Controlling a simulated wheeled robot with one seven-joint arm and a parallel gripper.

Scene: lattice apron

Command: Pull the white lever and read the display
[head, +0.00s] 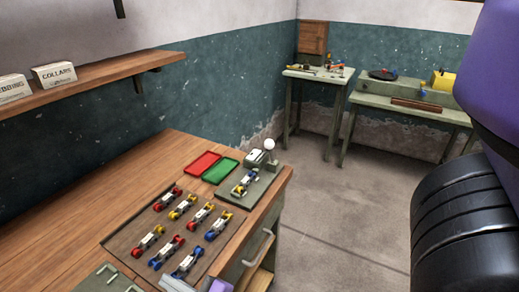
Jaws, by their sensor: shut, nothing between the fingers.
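A white ball knob (269,144), which looks like the lever's end, stands at the far right corner of the wooden bench in the head view. It is on a grey-green fixture plate (262,190). Beside it is a small box with a pale top (254,157), possibly the display; no reading can be made out. A blue, white and yellow toy car (245,183) sits on the plate in front of the box.
A brown mat (190,228) with several toy cars lies on the bench. A red tray (202,164) and a green tray (220,171) lie left of the fixture. A shelf (100,76) holds boxes. Two green tables stand at the back; the floor (340,220) between is clear.

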